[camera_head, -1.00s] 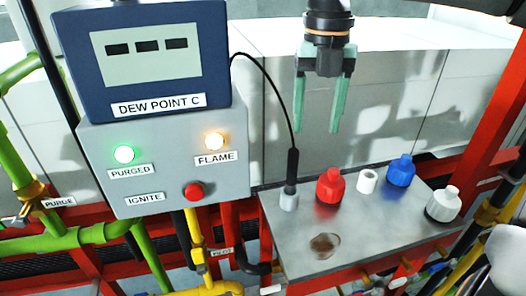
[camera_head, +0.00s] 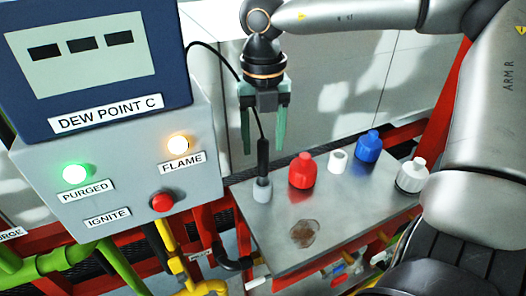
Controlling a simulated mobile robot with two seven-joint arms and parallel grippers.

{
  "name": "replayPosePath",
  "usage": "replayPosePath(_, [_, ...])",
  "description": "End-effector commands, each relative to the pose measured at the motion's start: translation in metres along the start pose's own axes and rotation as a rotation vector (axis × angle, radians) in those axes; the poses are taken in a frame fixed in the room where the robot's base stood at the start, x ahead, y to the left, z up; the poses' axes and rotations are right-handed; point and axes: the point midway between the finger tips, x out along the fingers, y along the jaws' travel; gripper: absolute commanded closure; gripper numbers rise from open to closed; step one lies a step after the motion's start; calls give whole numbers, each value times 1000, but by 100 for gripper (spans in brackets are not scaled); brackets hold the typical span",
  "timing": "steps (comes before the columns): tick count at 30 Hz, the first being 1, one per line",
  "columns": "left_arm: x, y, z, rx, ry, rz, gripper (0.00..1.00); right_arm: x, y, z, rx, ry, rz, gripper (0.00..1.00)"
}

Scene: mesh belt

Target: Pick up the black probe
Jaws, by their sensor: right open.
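The black probe (camera_head: 263,160) stands upright in a small grey holder (camera_head: 262,190) at the left end of the metal shelf. A thin black cable (camera_head: 211,57) runs from its top to the dew point box. My right gripper (camera_head: 264,148) is open, pointing down, with green fingers on either side of the probe's upper end in the picture. The fingertips appear around the height of the probe's top; I cannot tell the depth between them. Nothing is seen held. My left gripper is not in view.
On the metal shelf (camera_head: 345,205) stand a red bottle (camera_head: 303,172), a white cup (camera_head: 338,161), a blue bottle (camera_head: 368,147) and a white bottle (camera_head: 412,176). The dew point box (camera_head: 95,60) and panel (camera_head: 120,165) stand close at left.

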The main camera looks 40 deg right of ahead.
Motion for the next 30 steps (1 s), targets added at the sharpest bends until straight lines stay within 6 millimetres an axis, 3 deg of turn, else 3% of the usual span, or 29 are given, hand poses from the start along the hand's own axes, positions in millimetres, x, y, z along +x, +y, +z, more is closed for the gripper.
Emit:
replayPosePath(6, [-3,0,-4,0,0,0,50,29,0,-3,2,2,0,38])
replayPosePath(15, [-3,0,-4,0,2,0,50,33,0,-2,2,-1,0,40])
replayPosePath(30, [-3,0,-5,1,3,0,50,33,0,-2,2,-1,0,96])
